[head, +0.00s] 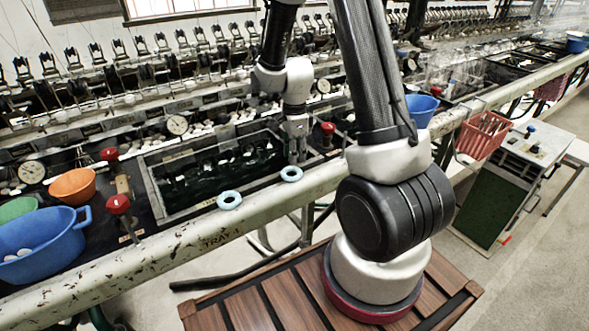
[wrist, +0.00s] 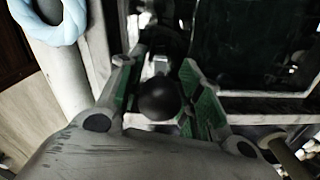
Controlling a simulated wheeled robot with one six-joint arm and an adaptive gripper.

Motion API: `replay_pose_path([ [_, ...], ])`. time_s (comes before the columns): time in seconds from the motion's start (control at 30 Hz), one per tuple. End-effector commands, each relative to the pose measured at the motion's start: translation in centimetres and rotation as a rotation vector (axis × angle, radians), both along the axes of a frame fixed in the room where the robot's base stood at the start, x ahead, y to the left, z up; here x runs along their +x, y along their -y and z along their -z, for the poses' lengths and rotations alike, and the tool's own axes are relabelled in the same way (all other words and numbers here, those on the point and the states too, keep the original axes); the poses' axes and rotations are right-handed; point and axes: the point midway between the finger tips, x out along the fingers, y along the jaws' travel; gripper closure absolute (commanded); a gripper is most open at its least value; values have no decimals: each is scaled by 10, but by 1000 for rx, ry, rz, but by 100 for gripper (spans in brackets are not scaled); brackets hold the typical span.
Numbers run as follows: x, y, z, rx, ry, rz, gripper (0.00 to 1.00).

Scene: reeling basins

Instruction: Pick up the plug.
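My gripper (head: 298,158) points down at the right end of the dark water basin (head: 150,190), close to its rim. In the wrist view my gripper (wrist: 156,65) has its two green-padded fingers apart. A dark, round-topped knob (wrist: 158,100), which looks like the plug, lies between them in that view. Narrow gaps show between the knob and the pads, and I cannot tell whether either finger touches it. In the head view the plug cannot be made out behind my gripper.
Two pale blue rings (head: 291,173) (head: 229,200) lie on the basin's front edge; one shows in the wrist view (wrist: 48,22). Red-knobbed valves (head: 328,128) (head: 118,204) stand at both sides. A blue tub (head: 40,240) and orange bowl (head: 73,186) are at left.

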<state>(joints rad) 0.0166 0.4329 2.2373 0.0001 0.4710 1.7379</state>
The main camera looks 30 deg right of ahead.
Motion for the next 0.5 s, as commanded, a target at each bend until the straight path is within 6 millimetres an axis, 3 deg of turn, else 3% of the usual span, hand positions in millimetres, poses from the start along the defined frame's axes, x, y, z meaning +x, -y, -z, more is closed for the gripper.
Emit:
replay_pose_path([
  [0.03,0,0,0,0,0,0,66],
  [0.2,0,0,0,0,0,0,97],
  [0.23,0,0,0,0,0,0,100],
  [0.5,0,0,-1,0,0,0,100],
])
